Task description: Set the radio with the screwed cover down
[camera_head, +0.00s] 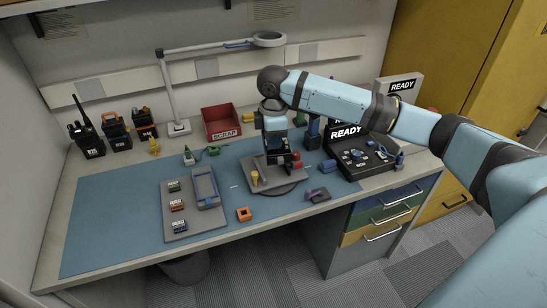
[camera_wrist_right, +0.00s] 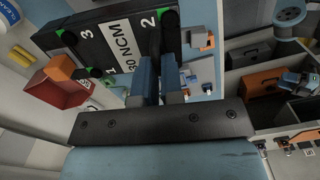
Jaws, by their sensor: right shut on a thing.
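My right gripper (camera_head: 279,152) points down over the fixture (camera_head: 291,184) on the blue mat. In the right wrist view its blue jaws (camera_wrist_right: 160,88) are shut on a dark part at the edge of a black body marked "30 NCM", "2" and "3" (camera_wrist_right: 92,52). This looks like the radio with its cover, with dark knobs or screws by the numbers. In the head view the radio is mostly hidden by the gripper, and I cannot tell whether it touches the fixture. My left gripper is not in view.
Several dark radios (camera_head: 87,140) stand at the back left. A red SCRAP bin (camera_head: 221,123) sits behind the mat (camera_head: 110,225). A grey parts tray (camera_head: 181,227) lies left of the fixture, an orange block (camera_head: 244,214) in front.

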